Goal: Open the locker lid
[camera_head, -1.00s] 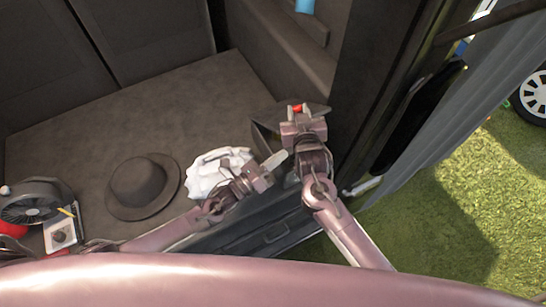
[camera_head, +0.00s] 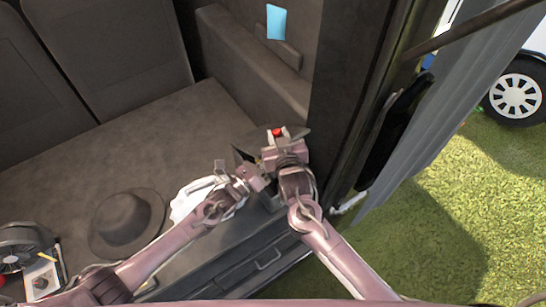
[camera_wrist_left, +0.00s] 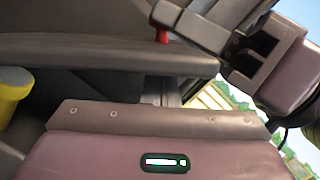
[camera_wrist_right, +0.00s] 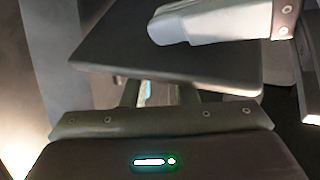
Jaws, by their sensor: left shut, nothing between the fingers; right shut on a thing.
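The locker is a dark box (camera_head: 242,158) in the seat corner. Its dark lid (camera_head: 297,134) is raised and tilted, leaving a gap; the lid panel crosses the left wrist view (camera_wrist_left: 90,52) and the right wrist view (camera_wrist_right: 165,60). My right gripper (camera_head: 277,135) is at the lid's upper side, shut on what looks like its red handle (camera_wrist_left: 162,36). My left gripper (camera_head: 262,180) is shut and empty, close below the lid's left side; the panel hides its fingertips in its own wrist view. A yellow object (camera_wrist_left: 12,92) shows beside the locker opening.
A dark hat (camera_head: 125,217), a white crumpled cloth (camera_head: 185,203) and a fan (camera_head: 20,245) lie on the seat to the left. A dark pillar (camera_head: 345,90) stands close to the right of the locker. Grass lies outside.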

